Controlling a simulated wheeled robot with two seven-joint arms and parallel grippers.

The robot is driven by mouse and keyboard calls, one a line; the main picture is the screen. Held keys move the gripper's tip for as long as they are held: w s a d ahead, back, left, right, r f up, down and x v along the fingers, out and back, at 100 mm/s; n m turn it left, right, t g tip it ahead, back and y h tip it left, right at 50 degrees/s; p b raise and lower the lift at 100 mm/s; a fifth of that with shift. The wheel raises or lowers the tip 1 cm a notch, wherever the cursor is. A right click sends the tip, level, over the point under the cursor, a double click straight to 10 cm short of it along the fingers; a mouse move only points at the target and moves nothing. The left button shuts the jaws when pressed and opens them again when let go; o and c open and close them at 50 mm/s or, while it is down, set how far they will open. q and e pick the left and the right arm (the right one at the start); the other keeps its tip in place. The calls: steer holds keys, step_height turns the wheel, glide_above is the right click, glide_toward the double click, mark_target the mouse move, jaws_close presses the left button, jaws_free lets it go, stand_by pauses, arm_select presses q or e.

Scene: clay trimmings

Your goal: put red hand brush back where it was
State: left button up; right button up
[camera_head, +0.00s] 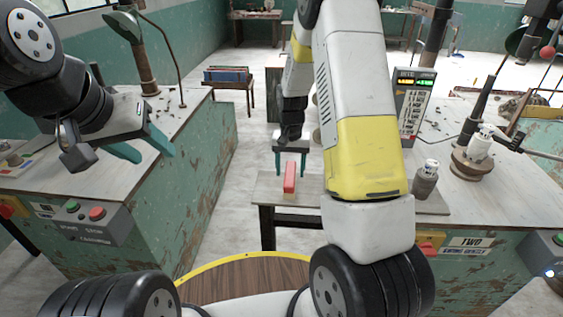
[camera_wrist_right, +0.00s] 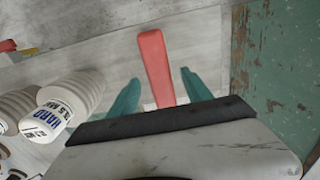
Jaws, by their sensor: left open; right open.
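The red hand brush (camera_head: 290,177) is on the small grey table in the middle of the head view. In the right wrist view its red handle (camera_wrist_right: 154,62) runs up between the two teal fingers. Its lower end is hidden behind my wrist. My right gripper (camera_head: 291,164) is open over the brush, fingers pointing down, one on each side; it also shows in the right wrist view (camera_wrist_right: 162,92). I cannot tell whether the fingers touch it. My left gripper (camera_head: 142,150) is open and empty above the left workbench's edge.
Left bench (camera_head: 60,185) has a switch box (camera_head: 88,222). The right bench bears a banded wheel stand (camera_head: 473,165). A stool with blue slabs (camera_head: 227,76) stands behind.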

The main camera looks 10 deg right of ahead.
step_height(320, 180, up, 9)
step_height(320, 180, up, 9)
steer(key=t+y, duration=0.1)
steer(key=t, duration=0.1)
glide_above(290, 173)
steer(key=s, duration=0.5)
steer(key=s+r+n+t, duration=0.1)
steer(key=s+r, duration=0.2)
steer(key=s, duration=0.3)
steer(key=s+a+r+n+t, duration=0.1)
steer(key=s+r, duration=0.2)
steer(key=s, duration=0.3)
steer(key=s+a+r+n+t+y, duration=0.1)
steer(key=s+r+t, duration=0.1)
steer(key=s+r, duration=0.2)
steer(key=s, duration=0.3)
steer(key=shift+n, duration=0.4)
